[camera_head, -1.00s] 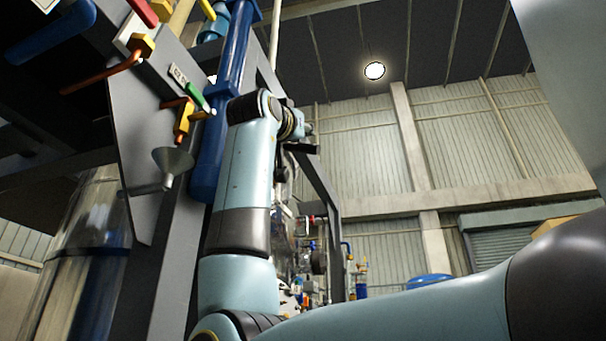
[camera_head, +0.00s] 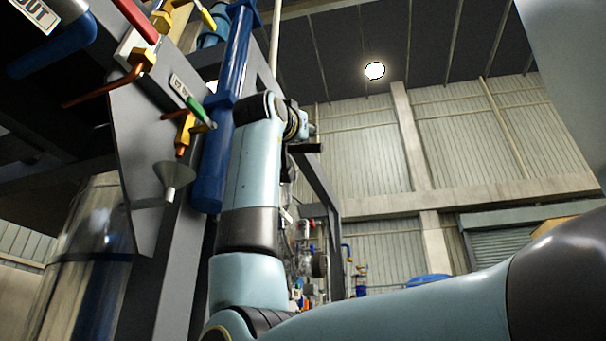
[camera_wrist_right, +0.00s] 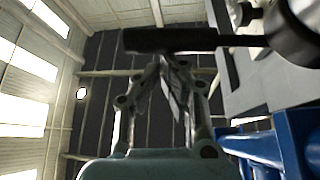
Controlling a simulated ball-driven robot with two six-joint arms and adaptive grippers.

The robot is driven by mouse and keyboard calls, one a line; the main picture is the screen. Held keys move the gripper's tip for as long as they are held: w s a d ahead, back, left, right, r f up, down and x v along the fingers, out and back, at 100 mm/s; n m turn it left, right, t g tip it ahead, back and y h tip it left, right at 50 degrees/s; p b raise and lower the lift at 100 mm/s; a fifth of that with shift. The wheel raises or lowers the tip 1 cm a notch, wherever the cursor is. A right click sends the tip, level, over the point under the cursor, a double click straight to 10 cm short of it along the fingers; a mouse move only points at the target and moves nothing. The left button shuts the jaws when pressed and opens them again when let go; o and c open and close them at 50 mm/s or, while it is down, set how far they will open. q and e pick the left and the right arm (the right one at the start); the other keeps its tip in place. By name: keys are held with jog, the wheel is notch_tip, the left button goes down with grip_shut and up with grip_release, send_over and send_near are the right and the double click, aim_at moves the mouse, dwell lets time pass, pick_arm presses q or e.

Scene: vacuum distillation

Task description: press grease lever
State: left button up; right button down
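A dark bar with a thick black grip (camera_wrist_right: 170,40), which looks like the grease lever, crosses the top of the right wrist view. It runs right to a round dark hub (camera_wrist_right: 292,30). My right gripper (camera_wrist_right: 170,66) is just below the grip in that view, its fingers drawn together with nothing seen between them. I cannot tell whether the fingertips touch the bar. In the head view my right arm stands upright beside the blue column, and its wrist hides most of the gripper. I cannot pick out the lever there. My left gripper is not in view.
A blue column (camera_head: 226,110) stands close left of my right wrist. Beside it are a grey panel, a funnel (camera_head: 174,178) and a green-handled brass valve (camera_head: 187,125). Blue framework (camera_wrist_right: 290,140) shows in the right wrist view. The hall to the right is open.

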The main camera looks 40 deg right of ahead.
pick_arm(q)
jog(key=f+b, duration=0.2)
jog(key=b, duration=0.1)
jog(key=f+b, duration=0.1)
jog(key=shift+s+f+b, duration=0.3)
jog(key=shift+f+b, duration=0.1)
pick_arm(e)
jog(key=r+v, duration=0.1)
jog(key=v, duration=0.9)
jog(key=shift+a, duration=0.35)
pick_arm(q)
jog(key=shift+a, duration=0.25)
pick_arm(e)
jog(key=shift+w, duration=0.1)
jog(key=shift+r, duration=0.1)
pick_arm(q)
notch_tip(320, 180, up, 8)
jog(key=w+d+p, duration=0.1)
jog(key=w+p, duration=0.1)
jog(key=p, duration=0.6)
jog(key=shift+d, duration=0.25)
pick_arm(e)
notch_tip(320, 180, up, 8)
jog(key=n+t+y, duration=0.1)
jog(key=n+t, duration=0.2)
jog(key=n, duration=0.2)
jog(key=shift+y, duration=0.3)
jog(key=shift+d, duration=0.1)
